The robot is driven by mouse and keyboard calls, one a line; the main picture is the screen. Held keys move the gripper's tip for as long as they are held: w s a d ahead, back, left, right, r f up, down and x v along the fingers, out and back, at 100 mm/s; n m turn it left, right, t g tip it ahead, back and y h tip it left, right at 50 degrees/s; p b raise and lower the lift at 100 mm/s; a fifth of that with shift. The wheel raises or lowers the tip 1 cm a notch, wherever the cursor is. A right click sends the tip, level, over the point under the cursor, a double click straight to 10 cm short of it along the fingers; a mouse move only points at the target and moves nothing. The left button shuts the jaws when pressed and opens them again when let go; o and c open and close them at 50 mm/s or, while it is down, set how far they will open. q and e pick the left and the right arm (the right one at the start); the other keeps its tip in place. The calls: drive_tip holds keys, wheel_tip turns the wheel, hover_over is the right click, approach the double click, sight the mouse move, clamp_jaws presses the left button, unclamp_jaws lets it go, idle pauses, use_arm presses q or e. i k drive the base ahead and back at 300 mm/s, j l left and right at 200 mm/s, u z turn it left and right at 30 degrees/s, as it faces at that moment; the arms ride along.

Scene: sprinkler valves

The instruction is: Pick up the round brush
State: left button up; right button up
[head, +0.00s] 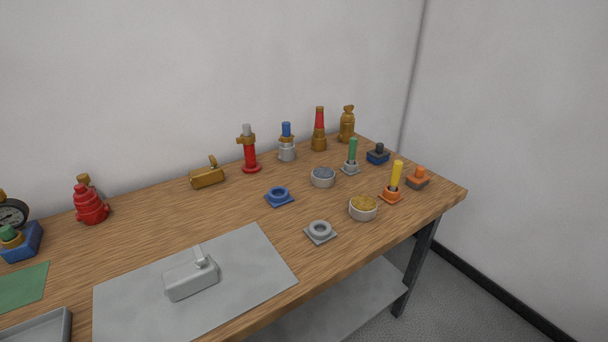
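No thing in the head view shows plainly as a round brush. Two upright handled tools at the right of the bench may be brushes: one has a yellow handle (397,174) and stands in an orange square base (391,196); one has a green handle (353,149) and stands in a grey base (350,169). Their lower ends are hidden or too small to make out. Neither of my grippers is in view.
The wooden bench (150,217) holds a grey mat (125,313) with a grey valve body (191,279). Near the tools are a white bowl with yellow contents (363,207), a bowl with grey contents (323,177), a blue ring base (279,196) and a grey one (320,232). Valves line the back.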

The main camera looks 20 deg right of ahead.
sight(352, 146)
drive_tip(key=l+u, duration=0.2)
drive_tip(key=l, duration=0.45)
drive_tip(key=l+u, duration=0.25)
drive_tip(key=l, duration=0.35)
drive_tip(key=k+l+u, duration=0.2)
drive_tip(key=l, duration=0.4)
drive_tip(key=i+l, duration=0.05)
drive_tip(key=i, duration=0.05)
